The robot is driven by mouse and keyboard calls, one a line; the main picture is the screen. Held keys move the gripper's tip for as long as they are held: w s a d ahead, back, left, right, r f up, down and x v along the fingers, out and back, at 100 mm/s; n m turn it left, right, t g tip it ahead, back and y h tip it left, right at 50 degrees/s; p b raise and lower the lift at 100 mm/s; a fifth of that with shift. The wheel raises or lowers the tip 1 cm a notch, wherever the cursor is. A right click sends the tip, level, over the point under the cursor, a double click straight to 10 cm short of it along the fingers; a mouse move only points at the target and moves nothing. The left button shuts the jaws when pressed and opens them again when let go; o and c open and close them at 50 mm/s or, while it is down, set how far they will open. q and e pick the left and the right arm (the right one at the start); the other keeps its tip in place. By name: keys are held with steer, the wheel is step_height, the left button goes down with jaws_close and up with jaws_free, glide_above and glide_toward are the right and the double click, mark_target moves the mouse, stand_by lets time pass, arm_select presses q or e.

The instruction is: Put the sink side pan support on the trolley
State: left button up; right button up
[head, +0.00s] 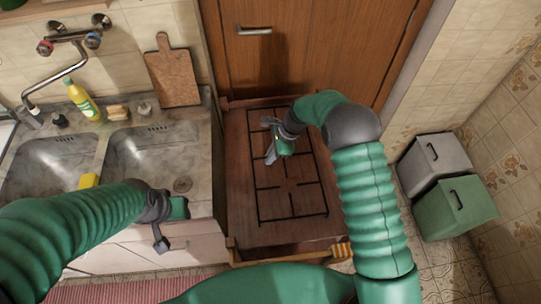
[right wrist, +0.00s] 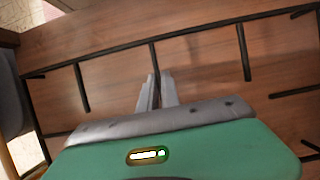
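A black wire pan support (head: 292,187) spreads flat over the wooden top of the trolley (head: 238,190), in front of the brown door. Whether it rests fully on the wood or slightly above it is hard to tell. My right gripper (head: 271,155) is over its left, sink-side part. In the right wrist view, the two grey fingers (right wrist: 157,88) are close together with one short prong of the pan support (right wrist: 153,55) between them. My left gripper (head: 162,238) hangs empty in front of the sink counter; its finger gap is not clear.
The sink counter (head: 204,150) stands left of the trolley, with a cutting board (head: 173,75), a yellow bottle (head: 83,100) and a tap (head: 68,62). Grey (head: 440,155) and green (head: 455,207) bins stand at the right. A brush-like striped item (head: 342,250) is at the trolley's front edge.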

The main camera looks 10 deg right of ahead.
steer(key=o, duration=0.5)
steer(key=shift+c, duration=0.2)
steer(key=shift+o, duration=0.3)
steer(key=shift+d, duration=0.1)
